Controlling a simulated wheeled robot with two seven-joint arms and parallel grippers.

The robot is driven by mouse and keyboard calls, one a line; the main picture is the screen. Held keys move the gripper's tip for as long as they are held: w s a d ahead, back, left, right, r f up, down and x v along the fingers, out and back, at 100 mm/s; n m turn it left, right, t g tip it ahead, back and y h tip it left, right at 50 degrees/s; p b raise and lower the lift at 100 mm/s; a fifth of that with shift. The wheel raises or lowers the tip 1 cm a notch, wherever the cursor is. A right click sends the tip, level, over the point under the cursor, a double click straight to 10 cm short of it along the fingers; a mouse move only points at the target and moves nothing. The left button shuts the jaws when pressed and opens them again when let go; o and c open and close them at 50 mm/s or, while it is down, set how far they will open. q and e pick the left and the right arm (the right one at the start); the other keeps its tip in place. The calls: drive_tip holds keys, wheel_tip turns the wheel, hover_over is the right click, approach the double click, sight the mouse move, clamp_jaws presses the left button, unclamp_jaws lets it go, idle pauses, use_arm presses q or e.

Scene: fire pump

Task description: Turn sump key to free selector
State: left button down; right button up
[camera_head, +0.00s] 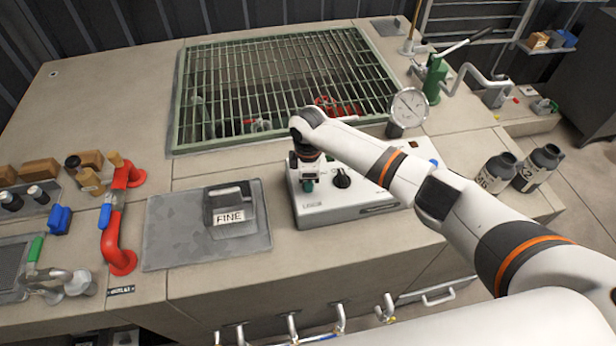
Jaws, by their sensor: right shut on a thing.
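A white control box (356,210) sits on the counter in front of the grated opening. A black selector knob (342,178) stands on its top face. My right gripper (307,178) points down at the left part of the box, just left of the knob. It is shut on a small part there, which looks like the sump key; the jaws and wrist hide most of it, and its turn angle cannot be told. My right forearm covers much of the box's right half. My left gripper is not in view.
A green-framed grate (280,85) covers the sump behind the box. A gauge (408,106) and a green hand pump (434,80) stand to the right, with two dark bottles (540,166). A FINE-labelled block (229,208) on a grey plate and red pipe (115,225) are left.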

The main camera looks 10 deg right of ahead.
drive_tip(key=shift+r+n, duration=0.1)
drive_tip(key=shift+n, duration=0.8)
drive_tip(key=o, duration=1)
drive_tip(key=shift+r+b, duration=1.45)
drive_tip(key=shift+r, duration=4.55)
